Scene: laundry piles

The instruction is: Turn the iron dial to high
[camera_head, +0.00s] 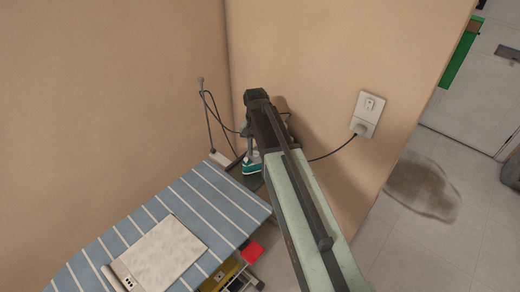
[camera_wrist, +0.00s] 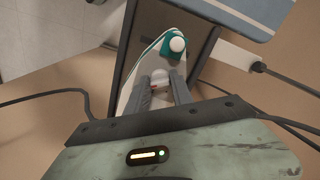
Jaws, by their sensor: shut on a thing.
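The iron (camera_head: 250,168), white and teal, sits on a dark rest at the end of the ironing board, partly hidden by my arm in the head view. In the wrist view the iron (camera_wrist: 143,72) lies below my gripper (camera_wrist: 159,82), with a round white knob (camera_wrist: 177,45) on its teal part. My gripper's two grey fingers are closed in on a small pale dial (camera_wrist: 158,76) on the iron. A small reddish mark shows between the fingers. The dial's setting cannot be read.
The blue striped ironing board (camera_head: 185,200) carries a stained pale folded cloth (camera_head: 165,255). A wall outlet (camera_head: 367,112) with a plugged black cord is to the right. Walls stand close behind the iron. A brownish patch (camera_head: 422,187) lies on the floor at right.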

